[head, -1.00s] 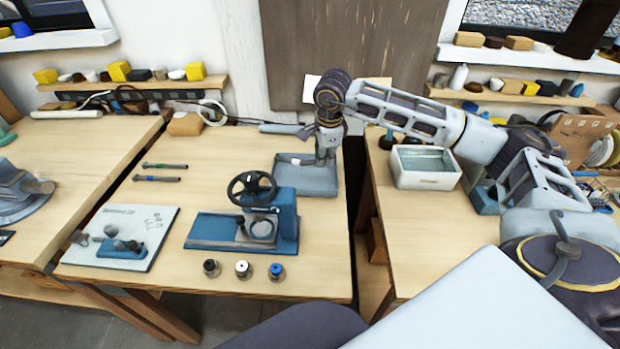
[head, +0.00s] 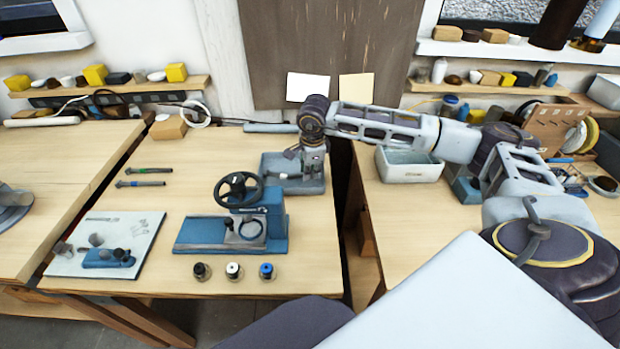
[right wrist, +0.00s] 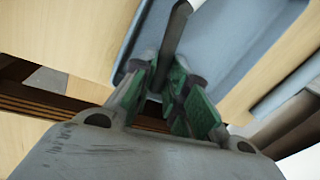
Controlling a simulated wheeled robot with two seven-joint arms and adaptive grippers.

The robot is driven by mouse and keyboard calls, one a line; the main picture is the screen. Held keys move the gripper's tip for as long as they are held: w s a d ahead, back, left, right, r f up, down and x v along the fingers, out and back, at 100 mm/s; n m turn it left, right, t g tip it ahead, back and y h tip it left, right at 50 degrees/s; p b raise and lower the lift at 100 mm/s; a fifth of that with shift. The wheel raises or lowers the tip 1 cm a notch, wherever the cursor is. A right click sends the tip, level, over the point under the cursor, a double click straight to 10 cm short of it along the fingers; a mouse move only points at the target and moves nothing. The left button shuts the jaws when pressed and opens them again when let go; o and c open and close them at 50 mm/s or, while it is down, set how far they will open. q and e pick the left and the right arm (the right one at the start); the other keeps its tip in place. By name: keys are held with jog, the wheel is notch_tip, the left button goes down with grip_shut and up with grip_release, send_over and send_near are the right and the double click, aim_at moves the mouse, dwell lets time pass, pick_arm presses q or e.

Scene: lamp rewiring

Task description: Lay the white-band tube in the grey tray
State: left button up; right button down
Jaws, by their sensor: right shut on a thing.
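The grey tray (head: 292,186) lies at the back right of the middle table in the head view. It also fills the upper part of the right wrist view (right wrist: 235,40). My right gripper (head: 313,174) points down at the right part of the tray. In the right wrist view my right gripper (right wrist: 170,78) is shut on a dark tube (right wrist: 174,30), with the tray behind it. I cannot tell whether the tube touches the tray. My left gripper is out of view.
Two dark tubes, one green-banded (head: 149,170) and one blue-banded (head: 140,184), lie left on the table. A blue press with a handwheel (head: 238,190) stands in front of the tray. A white bin (head: 409,168) stands right, across a gap between tables.

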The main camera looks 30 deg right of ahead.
notch_tip(320, 180, down, 3)
jog(key=shift+r, duration=0.2)
jog(key=shift+f, duration=0.5)
jog(key=c, duration=1.7)
grip_release()
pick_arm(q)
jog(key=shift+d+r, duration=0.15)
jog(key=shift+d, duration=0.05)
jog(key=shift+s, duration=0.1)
